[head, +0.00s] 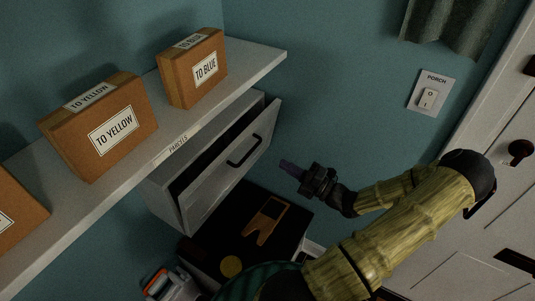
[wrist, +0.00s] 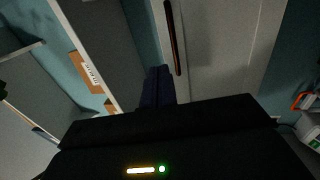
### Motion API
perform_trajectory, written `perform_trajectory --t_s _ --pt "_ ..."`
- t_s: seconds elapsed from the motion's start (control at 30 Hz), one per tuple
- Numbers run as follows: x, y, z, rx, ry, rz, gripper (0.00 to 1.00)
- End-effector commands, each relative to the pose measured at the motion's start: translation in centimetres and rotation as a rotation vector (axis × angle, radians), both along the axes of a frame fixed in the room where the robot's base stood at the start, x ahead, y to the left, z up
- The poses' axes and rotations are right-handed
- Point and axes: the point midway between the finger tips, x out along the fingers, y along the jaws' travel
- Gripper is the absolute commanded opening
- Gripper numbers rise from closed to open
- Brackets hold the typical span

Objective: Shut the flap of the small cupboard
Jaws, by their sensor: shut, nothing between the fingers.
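The small cupboard (head: 160,201) hangs on the wall under the parcel shelf. Its pale grey flap (head: 218,190) tilts outward at the top, partly open, with a dark gap behind it. A black bar handle (head: 244,151) is on the flap's front. The flap (wrist: 225,50) and handle (wrist: 174,38) also show in the wrist view. My gripper (head: 286,165) is shut and empty, to the right of the flap in the head view, seemingly apart from it. Its fingers (wrist: 157,86) point toward the flap near the handle in the wrist view; the exact distance cannot be told.
The white shelf (head: 165,155) above holds cardboard parcels, including "TO YELLOW" (head: 113,130) and "TO BLUE" (head: 205,69). A dark surface (head: 283,229) below carries a wooden piece (head: 266,220) and a yellow disc (head: 231,266). A switch (head: 428,98) and white door (head: 455,240) are at right.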

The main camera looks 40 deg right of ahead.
Motion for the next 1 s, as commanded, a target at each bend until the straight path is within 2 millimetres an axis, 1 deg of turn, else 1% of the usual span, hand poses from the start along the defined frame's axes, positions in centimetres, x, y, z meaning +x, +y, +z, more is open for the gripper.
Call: perform_trajectory --t_s 0.17,0.7,0.83,1.0 --pt "2.1 0.8 0.6 0.002 -0.002 0.005 0.00" --pt "10.8 4.2 2.5 0.000 0.000 0.008 0.00" --pt "12.1 4.5 2.6 0.000 0.001 0.005 0.00" --pt "12.5 4.5 2.6 -0.001 0.001 0.001 0.00"
